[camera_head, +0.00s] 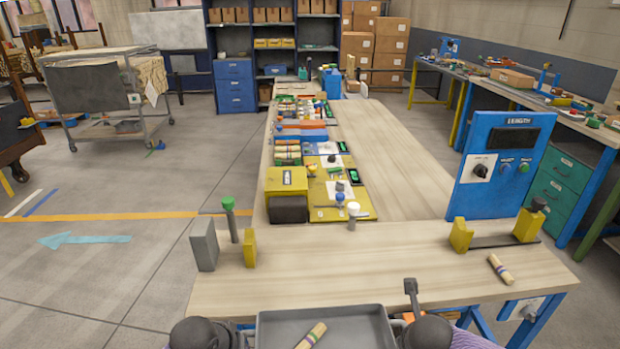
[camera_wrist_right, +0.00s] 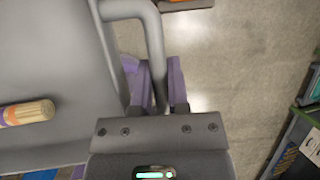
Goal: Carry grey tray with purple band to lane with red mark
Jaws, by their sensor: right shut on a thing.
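The grey tray (camera_head: 322,326) is at the bottom centre of the head view, at the near edge of the wooden table. A light turned wood piece (camera_head: 311,336) with coloured bands lies in it. In the right wrist view the tray (camera_wrist_right: 55,70) shows at the left, with the piece (camera_wrist_right: 28,112) in it. My right gripper (camera_wrist_right: 158,88) is shut on the tray's handle (camera_wrist_right: 154,45). My left gripper (camera_head: 240,336) is at the tray's left side; its fingers are hidden. I cannot make out a purple band on the tray or a red lane mark.
The wooden table (camera_head: 370,270) carries grey and yellow blocks, a green-topped post (camera_head: 230,218) and a loose banded wood piece (camera_head: 500,269). A blue LENGTH panel (camera_head: 500,165) stands at the right. Open floor with an orange line (camera_head: 110,216) and a blue arrow (camera_head: 85,240) lies left.

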